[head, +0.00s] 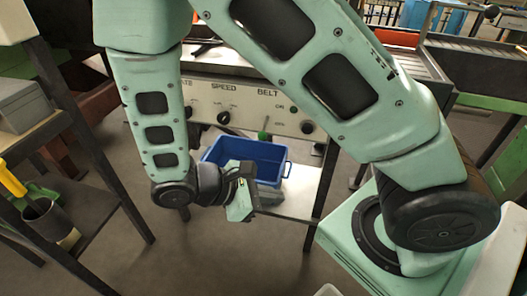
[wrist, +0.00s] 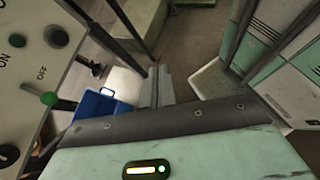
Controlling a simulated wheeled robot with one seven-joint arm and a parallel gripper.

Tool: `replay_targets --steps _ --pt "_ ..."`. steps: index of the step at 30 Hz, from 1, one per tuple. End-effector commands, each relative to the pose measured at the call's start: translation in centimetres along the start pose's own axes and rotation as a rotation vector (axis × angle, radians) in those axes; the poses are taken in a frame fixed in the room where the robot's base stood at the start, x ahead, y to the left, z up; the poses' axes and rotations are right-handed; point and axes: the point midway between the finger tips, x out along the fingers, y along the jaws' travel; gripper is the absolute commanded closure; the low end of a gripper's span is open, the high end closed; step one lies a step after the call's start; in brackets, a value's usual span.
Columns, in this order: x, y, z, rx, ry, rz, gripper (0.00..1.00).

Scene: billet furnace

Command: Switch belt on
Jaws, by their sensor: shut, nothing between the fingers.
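The control panel (head: 215,102) faces me in the middle of the head view, with the labels SPEED and BELT. Under BELT is a lever with a green knob (head: 263,135); it hangs low, beside the OFF mark, with ON marked above. In the wrist view the green knob (wrist: 49,98) shows at the left next to OFF, on the panel (wrist: 28,60). My gripper (head: 268,195) is below the panel, in front of the blue bin, apart from the lever. In the wrist view my gripper's fingers (wrist: 158,86) are together and empty.
A blue bin (head: 212,154) stands on a low shelf (head: 300,203) under the panel. Black knobs (head: 307,127) sit on the panel near the lever. A rack with a grey box (head: 22,103) and a dark cup (head: 48,222) is at the left. Open floor lies before the panel.

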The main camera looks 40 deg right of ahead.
Motion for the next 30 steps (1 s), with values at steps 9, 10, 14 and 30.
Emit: replay_targets --steps 9,10,14,30 --pt "6.0 5.2 -4.0 -0.088 -0.415 0.294 1.00" --pt "6.4 5.7 -4.3 -0.095 -0.455 0.325 1.00" --pt "7.5 8.1 -5.7 -0.120 -0.622 0.471 1.00" --pt "6.5 14.0 -11.0 -0.169 -1.099 0.978 1.00"
